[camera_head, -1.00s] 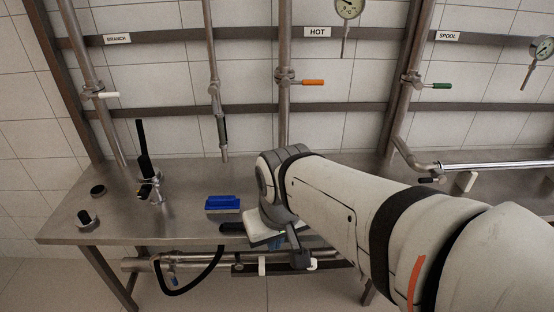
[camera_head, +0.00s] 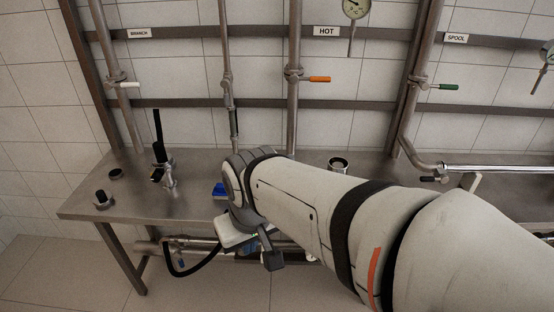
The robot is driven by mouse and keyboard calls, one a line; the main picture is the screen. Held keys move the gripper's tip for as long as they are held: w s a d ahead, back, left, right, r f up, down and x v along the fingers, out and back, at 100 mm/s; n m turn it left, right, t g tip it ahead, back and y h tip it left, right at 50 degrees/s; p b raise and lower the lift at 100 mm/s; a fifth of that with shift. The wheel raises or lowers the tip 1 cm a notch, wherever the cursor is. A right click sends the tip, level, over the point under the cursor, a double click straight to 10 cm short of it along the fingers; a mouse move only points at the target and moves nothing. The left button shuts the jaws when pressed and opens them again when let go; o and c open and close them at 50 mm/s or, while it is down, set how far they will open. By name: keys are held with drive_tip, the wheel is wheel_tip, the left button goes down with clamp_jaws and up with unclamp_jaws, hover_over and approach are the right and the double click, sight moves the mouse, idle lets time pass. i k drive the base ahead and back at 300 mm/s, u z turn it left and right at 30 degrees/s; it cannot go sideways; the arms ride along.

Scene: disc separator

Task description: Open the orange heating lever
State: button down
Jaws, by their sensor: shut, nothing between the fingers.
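The orange heating lever (camera_head: 319,79) sits on a valve on the vertical pipe under the HOT sign (camera_head: 326,31). It points right, sideways across the pipe's direction. My gripper (camera_head: 273,262) is shut and empty. It hangs low at the table's front edge, well below the lever and apart from it. My forearm covers part of the table but leaves the lever in clear view.
A green lever (camera_head: 448,87) is at the right under SPOOL, a white lever (camera_head: 128,84) at the left under BRANCH. The steel table (camera_head: 200,179) carries a blue block (camera_head: 219,190), a black-handled fitting (camera_head: 163,172) and a round cup (camera_head: 338,165).

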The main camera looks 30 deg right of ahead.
sight(293, 78)
drive_tip(key=u, duration=0.1)
drive_tip(key=k, duration=0.65)
drive_tip(key=z, duration=1.05)
drive_tip(key=i, duration=0.5)
drive_tip(key=z, duration=0.05)
